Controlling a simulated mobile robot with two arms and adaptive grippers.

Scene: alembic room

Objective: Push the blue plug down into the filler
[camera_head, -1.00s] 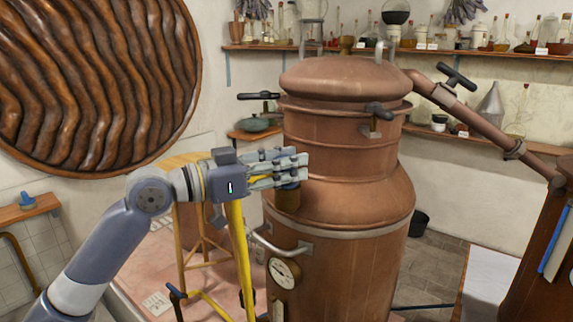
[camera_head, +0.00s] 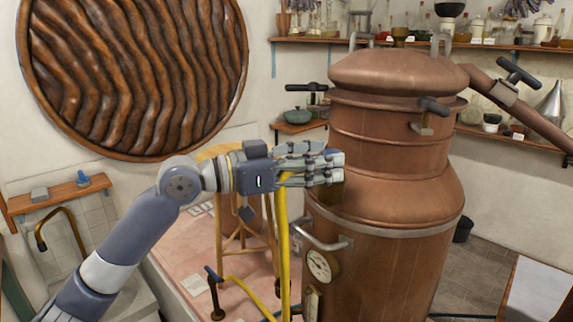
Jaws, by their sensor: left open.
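The copper still (camera_head: 385,150) stands right of centre. The brown filler (camera_head: 328,192) is on its left side, mostly hidden by my left gripper (camera_head: 336,168). This gripper comes in from the left, roughly level, with its fingers open at the top of the filler. A small blue patch at the fingertips looks like part of the blue plug (camera_head: 333,151); the fingers hide most of it. I cannot tell how deep it sits or whether a finger touches it. My right gripper is not in view.
A yellow hose (camera_head: 284,245) hangs just below my left gripper. A handle (camera_head: 325,243) and a round gauge (camera_head: 319,265) stick out from the still's lower left. A wooden stool (camera_head: 245,240) stands behind. A small wall shelf (camera_head: 55,194) holds another blue object (camera_head: 83,180).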

